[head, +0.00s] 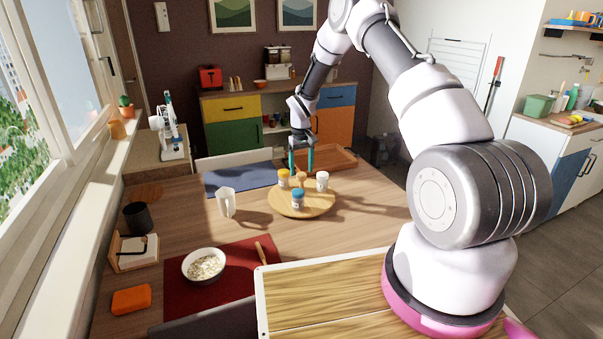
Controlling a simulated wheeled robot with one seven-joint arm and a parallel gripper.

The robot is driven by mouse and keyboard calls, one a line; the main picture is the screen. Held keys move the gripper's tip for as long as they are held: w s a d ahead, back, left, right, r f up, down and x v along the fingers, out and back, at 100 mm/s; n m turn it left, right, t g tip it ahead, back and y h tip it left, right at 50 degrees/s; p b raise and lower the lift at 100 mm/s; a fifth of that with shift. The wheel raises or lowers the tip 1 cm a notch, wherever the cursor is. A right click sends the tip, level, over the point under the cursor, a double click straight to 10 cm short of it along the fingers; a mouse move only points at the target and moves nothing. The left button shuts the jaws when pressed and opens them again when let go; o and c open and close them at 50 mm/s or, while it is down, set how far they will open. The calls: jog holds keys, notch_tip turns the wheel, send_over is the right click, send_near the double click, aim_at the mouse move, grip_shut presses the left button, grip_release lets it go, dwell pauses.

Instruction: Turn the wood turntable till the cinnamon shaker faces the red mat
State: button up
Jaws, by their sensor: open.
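The round wood turntable (316,208) sits on the wooden table. It carries a shaker with a yellow lid (283,178) at back left, a shaker with a blue lid (298,200) at the front, a white shaker (322,182) at the right, and a small tan item (301,178) near the middle. Labels are too small to read, so I cannot tell which is cinnamon. The red mat (238,264) lies front left of the turntable. My gripper (301,166) points down, open and empty, its teal fingers at the turntable's far side. Whether they touch anything is unclear.
A bowl (204,265) and a wooden-handled utensil (262,253) are on the red mat. A blue mat (240,179) and an orange-brown tray (330,158) lie behind. The table right of the turntable is clear.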

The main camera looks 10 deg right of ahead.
jog(key=shift+f, duration=1.05)
grip_shut()
dwell(0.7)
